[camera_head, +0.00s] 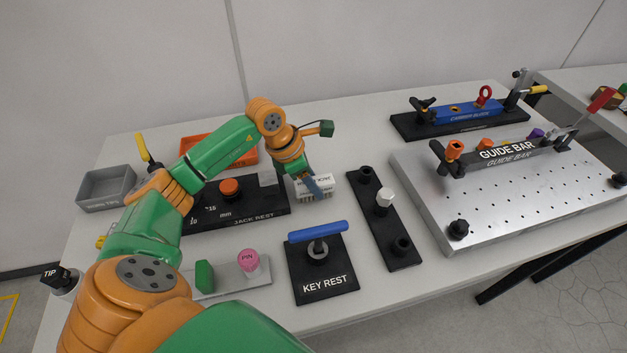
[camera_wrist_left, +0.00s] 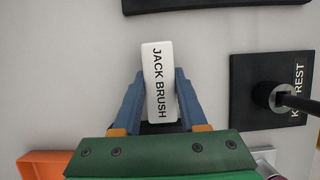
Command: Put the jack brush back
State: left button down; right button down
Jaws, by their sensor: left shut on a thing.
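The jack brush (camera_head: 325,180) is a small white block with black lettering. My left gripper (camera_head: 316,189) is shut on it, between the jack rest and the narrow black strip. In the left wrist view the brush (camera_wrist_left: 158,75) sits between the two blue fingers, its label reading JACK BRUSH. I cannot tell whether its underside touches the table. The black jack rest board (camera_head: 240,217), with an orange knob, lies just left of the brush, partly hidden by my left arm. My right gripper is not in view.
The key rest (camera_head: 325,282) with a blue-handled key (camera_head: 318,231) stands in front. The black strip (camera_head: 386,232) with several posts is to the right, then the metal guide bar plate (camera_head: 500,200). An orange tray (camera_head: 240,158) and grey bin (camera_head: 106,187) are behind and left.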

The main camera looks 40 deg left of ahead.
pick_arm(q)
jog(key=shift+c, duration=2.2)
grip_release()
jog(key=shift+f, duration=0.1)
jog(key=v, duration=1.2)
